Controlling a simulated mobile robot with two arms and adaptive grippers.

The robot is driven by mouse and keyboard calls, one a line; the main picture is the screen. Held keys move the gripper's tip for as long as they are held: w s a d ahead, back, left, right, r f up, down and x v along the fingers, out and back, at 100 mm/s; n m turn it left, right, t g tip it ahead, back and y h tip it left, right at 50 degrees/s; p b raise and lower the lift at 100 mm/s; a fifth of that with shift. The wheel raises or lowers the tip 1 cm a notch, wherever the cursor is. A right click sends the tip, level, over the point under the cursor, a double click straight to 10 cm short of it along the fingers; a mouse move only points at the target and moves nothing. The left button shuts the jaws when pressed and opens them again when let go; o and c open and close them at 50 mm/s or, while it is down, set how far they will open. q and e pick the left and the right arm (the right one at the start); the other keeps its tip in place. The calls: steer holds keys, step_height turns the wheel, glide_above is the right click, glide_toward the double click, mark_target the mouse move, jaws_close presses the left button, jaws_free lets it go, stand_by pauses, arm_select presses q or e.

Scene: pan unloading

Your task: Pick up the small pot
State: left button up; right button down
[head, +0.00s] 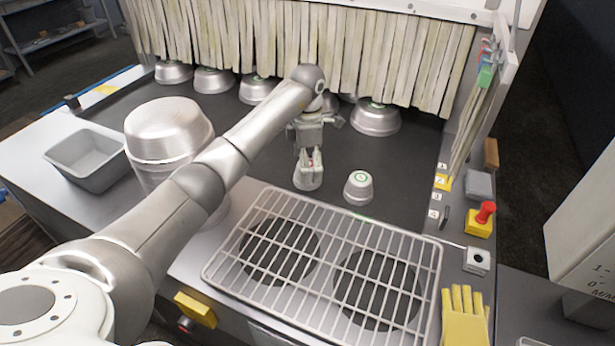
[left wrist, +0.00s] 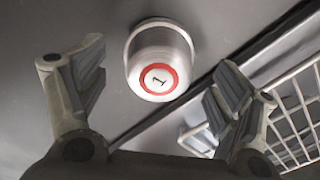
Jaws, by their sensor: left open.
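A small silver pot (head: 307,184) stands upside down on the dark surface, just behind the wire rack. In the left wrist view the small pot (left wrist: 160,58) shows a red ring with a 1 on its upturned base. My left gripper (head: 309,163) points down right over this pot in the head view and partly hides it. In the left wrist view the left gripper (left wrist: 158,72) is open, with the pot between and ahead of its fingers, not gripped. Another small pot (head: 359,188) with a green ring stands to the right. My right gripper is not in view.
A wire rack (head: 325,258) lies in front. Several bigger pots, such as one (head: 376,118), line the strip curtain (head: 330,50). A red button (head: 485,212) is at right.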

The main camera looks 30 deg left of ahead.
arm_select(q)
step_height(320, 180, down, 2)
steer(key=shift+w+b, duration=0.1)
steer(key=shift+b, duration=0.2)
steer(key=shift+r, duration=0.15)
steer(key=shift+c, duration=0.6)
steer(key=c, duration=1)
